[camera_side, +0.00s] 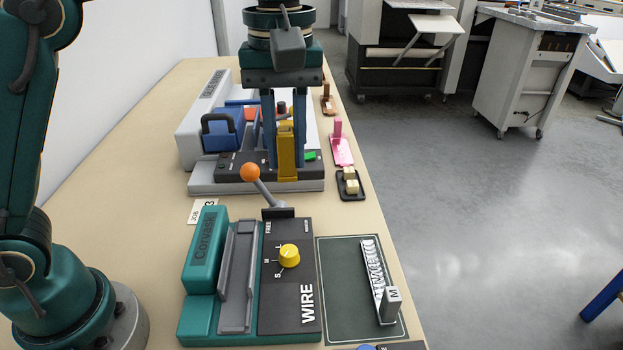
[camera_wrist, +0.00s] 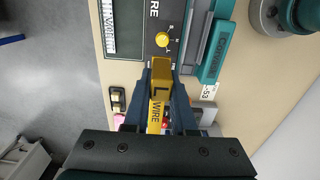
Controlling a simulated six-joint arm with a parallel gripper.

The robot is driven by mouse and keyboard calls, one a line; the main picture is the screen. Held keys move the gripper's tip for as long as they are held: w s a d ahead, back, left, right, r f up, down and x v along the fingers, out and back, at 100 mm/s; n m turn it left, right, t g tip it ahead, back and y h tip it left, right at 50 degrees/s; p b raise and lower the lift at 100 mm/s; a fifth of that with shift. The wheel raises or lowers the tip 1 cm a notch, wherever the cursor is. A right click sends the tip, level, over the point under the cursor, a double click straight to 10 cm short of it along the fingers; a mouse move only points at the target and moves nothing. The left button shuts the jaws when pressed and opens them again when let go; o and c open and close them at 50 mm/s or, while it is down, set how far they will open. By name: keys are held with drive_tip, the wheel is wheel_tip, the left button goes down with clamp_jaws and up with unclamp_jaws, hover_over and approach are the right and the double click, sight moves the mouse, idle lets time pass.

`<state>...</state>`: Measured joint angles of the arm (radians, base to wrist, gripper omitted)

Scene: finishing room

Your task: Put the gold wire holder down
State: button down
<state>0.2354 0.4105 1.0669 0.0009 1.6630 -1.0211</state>
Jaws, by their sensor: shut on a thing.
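The gold wire holder (camera_side: 287,158) is an upright block between the blue fingers of my gripper (camera_side: 284,140), which is shut on it. In the side view it shows in front of the grey machine at the back; whether its base touches anything cannot be told. In the wrist view the gold holder (camera_wrist: 157,108), marked "L" and "WIRE", lies between the fingertips of my gripper (camera_wrist: 160,82). Its far end points toward the wire machine with the yellow knob (camera_wrist: 162,40).
The teal and black wire machine (camera_side: 305,240) has an orange-knobbed lever (camera_side: 250,172). Right of it is a dark green mat (camera_side: 345,290) with an "M" holder (camera_side: 390,303) and a white wire strip. A black tray (camera_side: 350,195), pink holder (camera_side: 341,150) and copper holder (camera_side: 327,98) line the table's right edge.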

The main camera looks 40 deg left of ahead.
wheel_tip(320, 180, down, 8)
drive_tip(key=shift+s+r, duration=0.1)
hover_over(341, 316)
wheel_tip(341, 316, down, 7)
drive_tip(key=shift+a, duration=0.1)
drive_tip(key=shift+f, duration=2.05)
drive_tip(key=shift+f, duration=0.1)
drive_tip(key=c, duration=1)
unclamp_jaws()
